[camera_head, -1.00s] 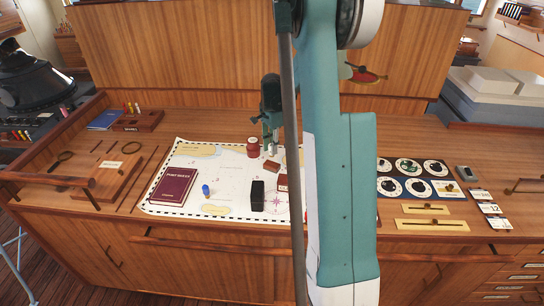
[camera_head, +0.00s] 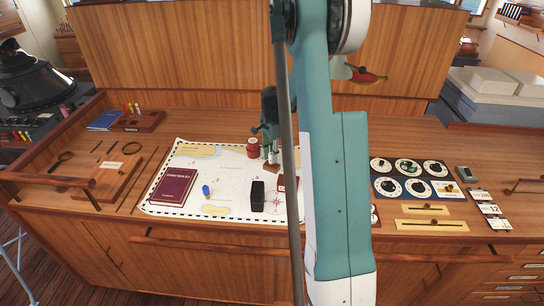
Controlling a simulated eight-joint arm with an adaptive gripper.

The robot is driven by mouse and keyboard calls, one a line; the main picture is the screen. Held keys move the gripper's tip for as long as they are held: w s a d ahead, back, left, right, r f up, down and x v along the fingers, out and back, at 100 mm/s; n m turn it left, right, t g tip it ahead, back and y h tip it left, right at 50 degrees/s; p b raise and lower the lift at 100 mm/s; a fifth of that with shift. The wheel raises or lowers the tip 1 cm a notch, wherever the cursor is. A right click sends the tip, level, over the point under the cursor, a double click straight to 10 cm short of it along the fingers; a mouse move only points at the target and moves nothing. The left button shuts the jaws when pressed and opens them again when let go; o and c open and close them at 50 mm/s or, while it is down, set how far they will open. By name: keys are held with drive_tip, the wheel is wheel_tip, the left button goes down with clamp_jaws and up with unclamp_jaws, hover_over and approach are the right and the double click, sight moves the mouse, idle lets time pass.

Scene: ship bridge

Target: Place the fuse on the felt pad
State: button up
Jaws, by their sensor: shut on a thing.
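My gripper (camera_head: 271,157) hangs over the far part of the chart, just right of a dark red round container (camera_head: 253,147). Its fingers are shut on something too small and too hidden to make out. No fuse can be clearly told in the jaws. A small blue cylinder (camera_head: 206,190), which may be a fuse, stands on the chart apart from my gripper. I cannot pick out the felt pad for certain; a small flat brown patch shows close under the fingers, partly covered by them.
A dark red book (camera_head: 174,187) lies on the chart (camera_head: 232,174). A wooden rack (camera_head: 138,121) with small coloured cylinders is at back left. Dials (camera_head: 408,166) lie at right.

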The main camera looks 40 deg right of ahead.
drive_tip(key=shift+f, duration=0.2)
drive_tip(key=o, duration=0.9)
drive_tip(key=shift+r, duration=0.1)
drive_tip(key=shift+r, duration=0.1)
wheel_tip(320, 180, up, 12)
drive_tip(key=shift+r, duration=0.1)
idle(0.3)
idle(0.6)
